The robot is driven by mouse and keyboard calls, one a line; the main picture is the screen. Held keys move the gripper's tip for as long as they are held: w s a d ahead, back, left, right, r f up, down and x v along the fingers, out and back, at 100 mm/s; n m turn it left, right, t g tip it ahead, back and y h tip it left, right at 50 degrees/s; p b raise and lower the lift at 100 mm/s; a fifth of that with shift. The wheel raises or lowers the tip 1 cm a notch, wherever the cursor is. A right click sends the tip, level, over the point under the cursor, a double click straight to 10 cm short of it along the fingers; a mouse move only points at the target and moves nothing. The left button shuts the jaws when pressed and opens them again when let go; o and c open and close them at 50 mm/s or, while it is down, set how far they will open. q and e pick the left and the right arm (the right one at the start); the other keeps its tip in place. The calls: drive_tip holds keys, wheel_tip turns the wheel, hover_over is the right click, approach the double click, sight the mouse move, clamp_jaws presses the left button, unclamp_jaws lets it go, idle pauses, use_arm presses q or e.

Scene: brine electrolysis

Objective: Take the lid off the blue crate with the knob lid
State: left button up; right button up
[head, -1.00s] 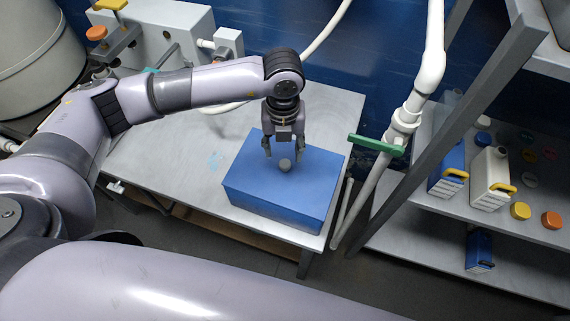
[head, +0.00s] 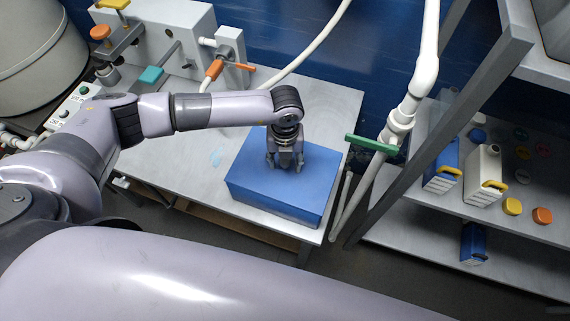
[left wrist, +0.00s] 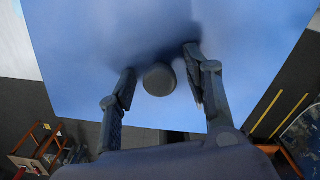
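The blue crate (head: 275,203) stands closed on the grey table, its flat blue lid (head: 318,165) on top. The lid's round grey knob (left wrist: 159,79) shows in the left wrist view; in the head view my gripper largely hides it. My left gripper (head: 284,165) points down over the middle of the lid. In the left wrist view its two fingers (left wrist: 160,66) are open, one on each side of the knob, with visible gaps. My right gripper is not in view.
The metal table (head: 185,172) has free room left of the crate. A white pipe with a green handle (head: 372,143) stands close to its right. A shelf (head: 405,200) at the right holds jugs and caps. Valve equipment (head: 165,45) stands at the back left.

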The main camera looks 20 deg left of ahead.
use_arm(q)
clamp_jaws()
idle(0.3)
drive_tip(key=shift+r, duration=0.1)
